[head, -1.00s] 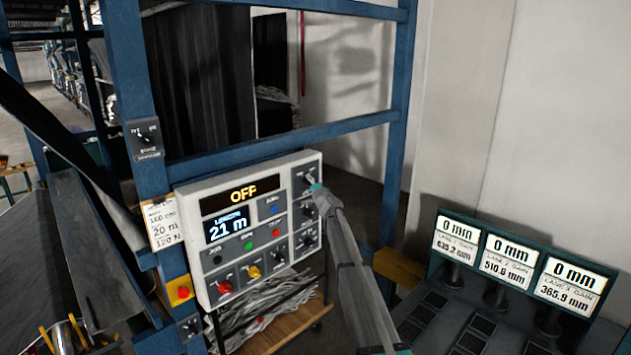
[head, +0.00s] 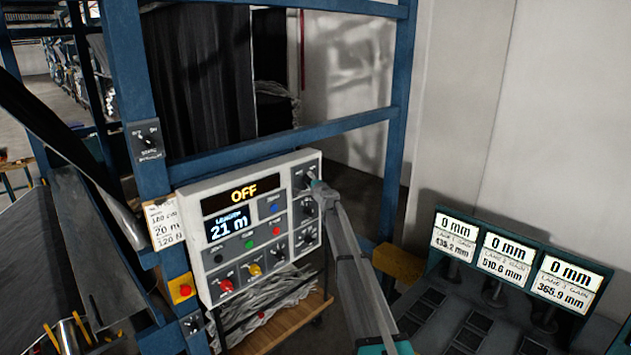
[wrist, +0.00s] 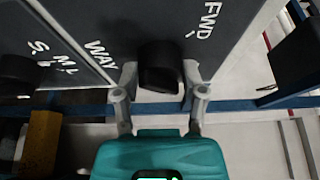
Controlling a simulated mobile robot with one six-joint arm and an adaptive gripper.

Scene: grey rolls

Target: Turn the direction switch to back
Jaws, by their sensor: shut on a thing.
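The direction switch is a black knob (wrist: 160,66) on a dark panel in the wrist view, between the words "WAY" and "FWD". My gripper (wrist: 160,88) has one finger on each side of the knob and is shut on it. In the head view my gripper (head: 311,180) reaches the top of the right-hand column of knobs on the white control box (head: 207,290). There it and my arm partly cover the switch. I cannot read which way the knob points.
The box's display (head: 244,191) reads "OFF", and the length display (head: 229,225) reads "21 m". Other knobs sit close below the gripper. A blue frame post (head: 397,130) stands to the right. Lane gain displays (head: 505,257) stand at lower right.

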